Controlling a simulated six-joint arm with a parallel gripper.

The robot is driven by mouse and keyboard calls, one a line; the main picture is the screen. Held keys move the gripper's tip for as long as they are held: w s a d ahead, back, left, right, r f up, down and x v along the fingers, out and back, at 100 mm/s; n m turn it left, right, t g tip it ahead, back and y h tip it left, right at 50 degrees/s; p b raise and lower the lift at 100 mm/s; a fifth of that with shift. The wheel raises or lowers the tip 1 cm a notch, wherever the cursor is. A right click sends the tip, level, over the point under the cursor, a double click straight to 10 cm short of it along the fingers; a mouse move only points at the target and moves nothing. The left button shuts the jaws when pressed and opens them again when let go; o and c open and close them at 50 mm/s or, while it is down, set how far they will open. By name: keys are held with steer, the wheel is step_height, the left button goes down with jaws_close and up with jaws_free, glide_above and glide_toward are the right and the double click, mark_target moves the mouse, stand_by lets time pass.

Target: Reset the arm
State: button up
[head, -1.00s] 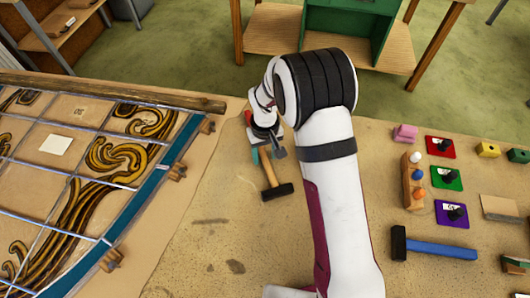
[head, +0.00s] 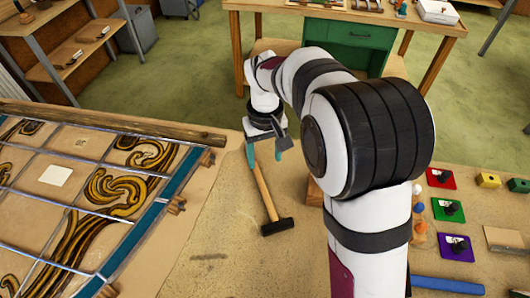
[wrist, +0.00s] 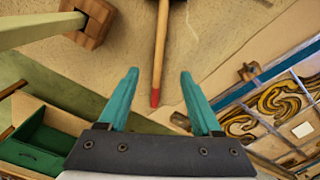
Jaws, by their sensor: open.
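My gripper (head: 266,152) is open, with its teal fingers pointing down over the far edge of the workbench (head: 225,235). A hammer (head: 265,192) with a wooden handle and a black head lies on the bench below it, its head toward the near side. In the wrist view the handle (wrist: 161,40) ends in a red tip between and beyond my open fingers (wrist: 158,75). Nothing is held in the fingers. The hammer's head is out of the wrist view.
The leaded panel (head: 60,205) with its blue border lies at left. Right of my arm are coloured squares (head: 440,178), small blocks and a blue handle (head: 447,285), partly hidden. Behind the bench stands a table with a green cabinet (head: 352,47). Open floor lies between.

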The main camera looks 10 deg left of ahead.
steer(key=s+d+r+m, duration=0.4)
steer(key=s+d+r, duration=0.3)
steer(key=s+d, duration=0.15)
steer(key=s+d+m+y, duration=0.1)
steer(key=s+d+m, duration=0.2)
steer(key=s, duration=0.5)
steer(key=s+d+f+m, duration=0.1)
steer(key=s+d+m, duration=0.2)
steer(key=s, duration=0.6)
steer(key=shift+d+m+y, duration=0.25)
steer(key=shift+m+y, duration=0.15)
steer(key=shift+m, duration=0.4)
